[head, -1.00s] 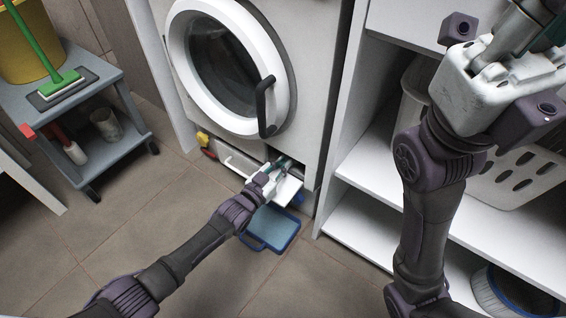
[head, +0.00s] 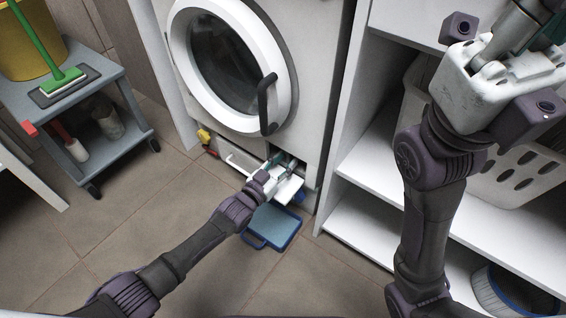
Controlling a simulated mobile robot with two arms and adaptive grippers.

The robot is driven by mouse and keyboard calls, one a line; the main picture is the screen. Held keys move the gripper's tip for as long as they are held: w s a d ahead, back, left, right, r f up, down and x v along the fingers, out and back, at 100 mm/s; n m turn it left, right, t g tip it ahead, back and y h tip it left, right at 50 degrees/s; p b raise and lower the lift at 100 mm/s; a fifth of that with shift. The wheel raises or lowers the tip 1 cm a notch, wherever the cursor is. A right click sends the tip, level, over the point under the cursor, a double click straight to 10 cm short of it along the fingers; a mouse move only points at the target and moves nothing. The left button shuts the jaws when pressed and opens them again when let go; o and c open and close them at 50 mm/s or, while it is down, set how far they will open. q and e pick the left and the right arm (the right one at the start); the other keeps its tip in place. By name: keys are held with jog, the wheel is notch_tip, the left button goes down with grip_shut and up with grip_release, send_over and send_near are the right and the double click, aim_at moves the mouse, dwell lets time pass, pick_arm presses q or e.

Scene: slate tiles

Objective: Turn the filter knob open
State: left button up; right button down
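The white washing machine (head: 300,150) stands at the top centre with its round door closed. At its lower right is a dark filter opening with a white flap (head: 289,190) hanging open. My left gripper (head: 284,162) is at this opening, its fingers reaching into it. The filter knob is hidden behind the gripper, and I cannot tell whether the fingers touch it or are shut. My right arm is raised at the right, in front of the shelf. The fingers of my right gripper (head: 545,22) are partly cut off by the picture's upper right edge.
A blue tray (head: 283,228) lies on the floor below the opening. A grey trolley (head: 95,105) with a yellow bucket (head: 28,50) and a green brush (head: 62,82) stands at left. White shelves (head: 345,235) with a basket (head: 510,175) stand at right. The tiled floor between is clear.

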pick_arm(q)
jog(key=v, duration=1.2)
jog(key=shift+s, duration=0.1)
